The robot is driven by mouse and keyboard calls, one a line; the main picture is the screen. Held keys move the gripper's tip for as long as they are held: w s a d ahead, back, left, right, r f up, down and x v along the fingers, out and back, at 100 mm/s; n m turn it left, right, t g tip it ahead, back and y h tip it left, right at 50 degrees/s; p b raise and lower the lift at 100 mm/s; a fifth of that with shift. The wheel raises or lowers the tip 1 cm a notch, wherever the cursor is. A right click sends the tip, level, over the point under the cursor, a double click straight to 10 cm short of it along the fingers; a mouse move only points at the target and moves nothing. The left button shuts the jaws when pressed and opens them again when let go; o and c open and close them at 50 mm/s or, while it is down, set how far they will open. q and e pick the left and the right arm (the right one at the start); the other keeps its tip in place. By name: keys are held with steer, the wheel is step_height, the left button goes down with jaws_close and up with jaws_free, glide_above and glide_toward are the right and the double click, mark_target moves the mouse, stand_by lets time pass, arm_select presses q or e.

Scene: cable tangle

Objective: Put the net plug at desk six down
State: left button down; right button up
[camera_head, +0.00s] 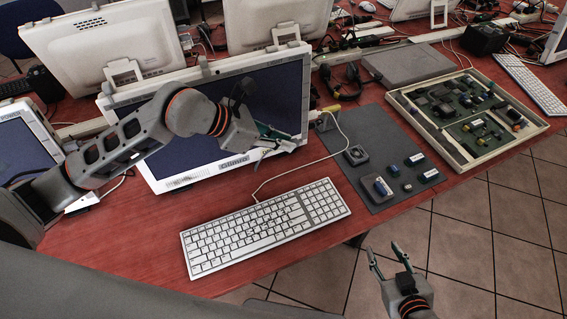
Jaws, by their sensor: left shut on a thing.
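My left gripper (288,141) is in front of the lower right part of the middle monitor, above the desk and behind the keyboard. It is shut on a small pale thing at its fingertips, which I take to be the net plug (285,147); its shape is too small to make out. My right gripper (382,249) is open and empty, over the floor in front of the desk edge. I cannot read any desk number in this view.
A white keyboard (265,226) lies on the red desk (140,235), with a thin pale cable (300,172) behind it. A dark grey mat (385,135) with small parts lies to the right. Beyond it is a framed board tray (515,145). Bare desk lies left of the keyboard.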

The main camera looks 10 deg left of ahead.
arm_select(q)
step_height(320, 180, up, 6)
steer(key=s+a+p, duration=0.2)
step_height(320, 180, down, 15)
steer(key=shift+w+a, duration=0.1)
steer(key=shift+f+b, duration=0.3)
steer(key=shift+f, duration=1.8)
arm_select(e)
steer(key=shift+s+a+f+g, duration=0.2)
steer(key=shift+s+a, duration=0.05)
steer(key=shift+s, duration=0.3)
steer(key=shift+s+a+f+g, duration=0.15)
steer(key=shift+s+a+g, duration=0.05)
steer(key=shift+s, duration=0.3)
arm_select(q)
steer(key=shift+f, duration=0.2)
steer(key=c, duration=2)
jaws_free()
steer(key=shift+c, duration=0.2)
steer(key=shift+r, duration=0.1)
arm_select(e)
steer(key=shift+f, duration=0.1)
